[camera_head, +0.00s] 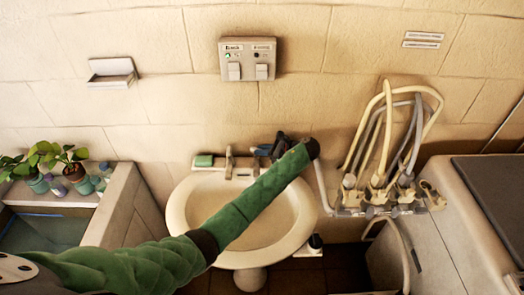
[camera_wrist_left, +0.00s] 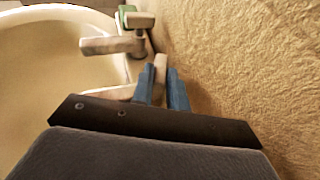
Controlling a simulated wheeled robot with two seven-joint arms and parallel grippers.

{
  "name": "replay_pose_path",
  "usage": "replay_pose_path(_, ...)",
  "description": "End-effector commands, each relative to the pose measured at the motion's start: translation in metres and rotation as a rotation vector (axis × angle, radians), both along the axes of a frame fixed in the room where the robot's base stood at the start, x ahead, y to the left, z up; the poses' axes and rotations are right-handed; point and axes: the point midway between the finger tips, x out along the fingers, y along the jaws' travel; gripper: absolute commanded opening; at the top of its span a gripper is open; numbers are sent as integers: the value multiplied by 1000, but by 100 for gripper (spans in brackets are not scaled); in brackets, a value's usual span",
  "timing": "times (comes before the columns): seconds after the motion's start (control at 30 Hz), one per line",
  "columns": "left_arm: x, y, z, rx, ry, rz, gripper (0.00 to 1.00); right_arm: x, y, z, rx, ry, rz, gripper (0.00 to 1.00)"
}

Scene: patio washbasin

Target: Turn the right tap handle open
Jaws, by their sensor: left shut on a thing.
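The washbasin (camera_head: 180,215) is a cream bowl against the wall, with two taps at its back edge. The left tap (camera_head: 229,162) stands free; it also shows in the left wrist view (camera_wrist_left: 108,45). The right tap is mostly hidden by my gripper in the head view; its spout (camera_head: 256,167) shows just left of the blue fingers. In the left wrist view the pale right tap handle (camera_wrist_left: 160,68) stands between the two blue fingers of my left gripper (camera_wrist_left: 162,88), which is shut on it. My left gripper (camera_head: 268,151) also shows in the head view. My right gripper is not in view.
A green soap block (camera_head: 204,161) lies on the basin's back left corner. A switch box (camera_head: 248,58) is on the wall above. A pipe and hose cluster (camera_head: 380,195) stands to the right. Potted plants (camera_head: 70,165) sit on a ledge at the left. The wall runs close beside my gripper.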

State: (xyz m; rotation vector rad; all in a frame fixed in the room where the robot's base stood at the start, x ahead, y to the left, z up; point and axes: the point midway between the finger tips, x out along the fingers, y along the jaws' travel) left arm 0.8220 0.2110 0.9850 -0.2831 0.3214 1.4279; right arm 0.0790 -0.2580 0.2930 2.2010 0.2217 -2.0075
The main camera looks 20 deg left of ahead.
Motion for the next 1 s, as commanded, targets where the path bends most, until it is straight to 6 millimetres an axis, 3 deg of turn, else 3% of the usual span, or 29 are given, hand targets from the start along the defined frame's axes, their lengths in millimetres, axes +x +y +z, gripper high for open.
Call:
replay_pose_path(0.53,2,0,2,0,-3,22,0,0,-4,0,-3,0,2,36)
replay_pose_path(0.57,2,0,2,0,-3,22,21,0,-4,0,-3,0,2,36)
replay_pose_path(0.63,2,0,2,0,-3,22,35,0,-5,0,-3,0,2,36)
replay_pose_path(1.0,1,-3,1,-1,-1,21,37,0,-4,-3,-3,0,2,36)
